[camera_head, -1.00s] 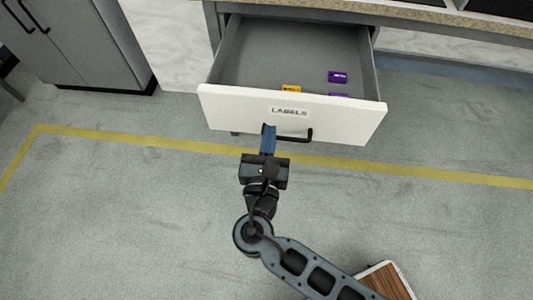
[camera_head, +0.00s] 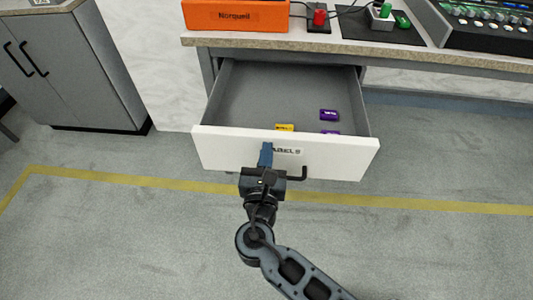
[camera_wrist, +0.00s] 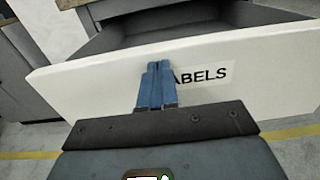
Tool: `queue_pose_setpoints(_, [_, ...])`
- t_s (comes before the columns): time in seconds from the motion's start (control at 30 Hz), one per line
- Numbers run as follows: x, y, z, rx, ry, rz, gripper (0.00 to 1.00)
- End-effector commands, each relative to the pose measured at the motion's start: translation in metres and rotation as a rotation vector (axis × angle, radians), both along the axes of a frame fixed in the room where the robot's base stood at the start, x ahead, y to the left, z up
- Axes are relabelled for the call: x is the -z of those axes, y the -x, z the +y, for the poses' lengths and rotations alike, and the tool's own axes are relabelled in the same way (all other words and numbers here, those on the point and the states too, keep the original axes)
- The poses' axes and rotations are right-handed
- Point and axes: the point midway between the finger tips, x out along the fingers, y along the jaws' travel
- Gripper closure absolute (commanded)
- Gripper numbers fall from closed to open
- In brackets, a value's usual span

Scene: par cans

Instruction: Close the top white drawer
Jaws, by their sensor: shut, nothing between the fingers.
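The white drawer (camera_head: 225,150) hangs open under the workbench, pulled out toward me. Its front carries a "LABELS" sticker (camera_head: 288,151) and a dark handle (camera_head: 300,174). Inside its grey tray lie a yellow box (camera_head: 285,128) and two purple boxes (camera_head: 329,115). In the wrist view the fingertips (camera_wrist: 158,66) overlap the drawer front (camera_wrist: 100,95) and hide the sticker's left end. I cannot tell whether they touch it.
An orange box (camera_head: 235,16), a red button (camera_head: 319,17) and a control panel (camera_head: 490,20) stand on the workbench (camera_head: 300,45). A grey cabinet (camera_head: 75,70) stands at the left. The floor around the yellow line (camera_head: 110,179) is clear.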

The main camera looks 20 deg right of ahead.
Motion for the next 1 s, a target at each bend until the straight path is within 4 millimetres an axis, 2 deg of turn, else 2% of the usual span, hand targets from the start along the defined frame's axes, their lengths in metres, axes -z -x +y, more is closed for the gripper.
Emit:
queue_pose_setpoints(0.27, [-0.001,-0.035,-0.021,0.005,0.0,-0.001,1.0])
queue_pose_setpoints(1.0, [0.004,-0.206,-0.121,0.004,-0.001,-0.002,1.0])
